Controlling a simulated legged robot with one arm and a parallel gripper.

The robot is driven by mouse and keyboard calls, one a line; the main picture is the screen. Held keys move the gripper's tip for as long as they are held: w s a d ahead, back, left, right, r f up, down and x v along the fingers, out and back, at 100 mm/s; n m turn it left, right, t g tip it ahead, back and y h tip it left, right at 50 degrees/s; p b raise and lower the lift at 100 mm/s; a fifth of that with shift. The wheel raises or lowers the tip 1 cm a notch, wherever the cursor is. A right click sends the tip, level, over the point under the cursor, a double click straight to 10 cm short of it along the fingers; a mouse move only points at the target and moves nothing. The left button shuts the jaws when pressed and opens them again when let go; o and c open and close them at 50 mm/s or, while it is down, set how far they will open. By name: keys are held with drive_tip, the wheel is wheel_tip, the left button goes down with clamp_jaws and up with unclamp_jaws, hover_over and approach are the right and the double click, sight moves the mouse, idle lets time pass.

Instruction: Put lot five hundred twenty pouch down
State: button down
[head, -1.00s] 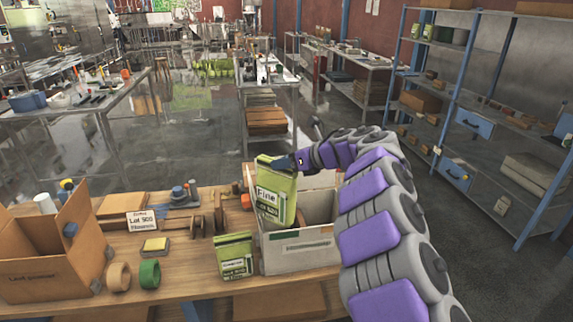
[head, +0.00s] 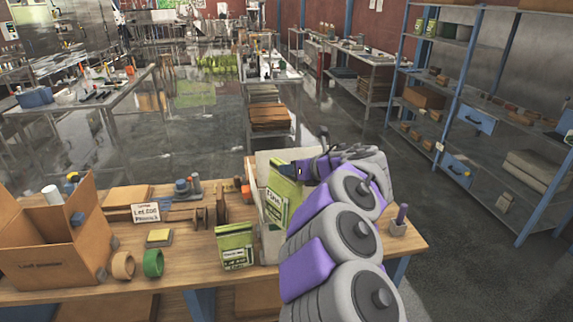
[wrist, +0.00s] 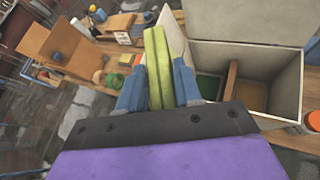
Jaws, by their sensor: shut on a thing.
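My gripper (head: 298,168) is shut on the top of a green pouch (head: 279,196), whose label reads "Fine"; its lot line is too small to read. In the head view the pouch overlaps the white box (head: 262,160) and leans a little. In the wrist view the pouch (wrist: 158,60) is edge-on between the blue fingers, just left of the box (wrist: 279,52). Its lower end is hidden. A second green pouch (head: 235,246) stands on the table left of the box. A sign (head: 146,213) seems to read "Lot 520".
The box has a brown divider (wrist: 229,80) and something green in one compartment. An open cardboard box (head: 52,245), tape rolls (head: 153,262) and a yellow block (head: 159,237) occupy the wooden table's left. A small holder (head: 398,228) stands at the right.

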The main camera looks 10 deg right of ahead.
sight(299, 195)
drive_tip(key=s+m+h, duration=0.1)
drive_tip(key=s+d+f+m+t+h, duration=0.1)
drive_tip(key=m+h, duration=0.1)
drive_tip(key=shift+s+f, duration=0.2)
drive_tip(key=shift+s, duration=0.15)
drive_tip(key=s+a+f+m+h, duration=0.1)
drive_tip(key=m+h, duration=0.1)
drive_tip(key=s+a+f+m+h, duration=0.1)
drive_tip(key=m+h, duration=0.1)
drive_tip(key=shift+s+a+t, duration=0.1)
drive_tip(key=shift+a+t, duration=0.1)
drive_tip(key=shift+t, duration=0.2)
drive_tip(key=shift+s+d+f+m+h, duration=0.25)
drive_tip(key=shift+m+h, duration=0.15)
drive_tip(key=shift+h, duration=0.1)
drive_tip(key=shift+s+d+f+m+h, duration=0.15)
drive_tip(key=shift+s+f+m+h, duration=0.1)
drive_tip(key=shift+m+h, duration=0.2)
drive_tip(key=shift+s+d+f+m+g+h, duration=0.25)
drive_tip(key=shift+d+m+g+h, duration=0.05)
drive_tip(key=shift+d+m+h, duration=0.25)
drive_tip(key=shift+d+r, duration=0.1)
drive_tip(key=shift+d, duration=0.1)
drive_tip(key=shift+a, duration=0.15)
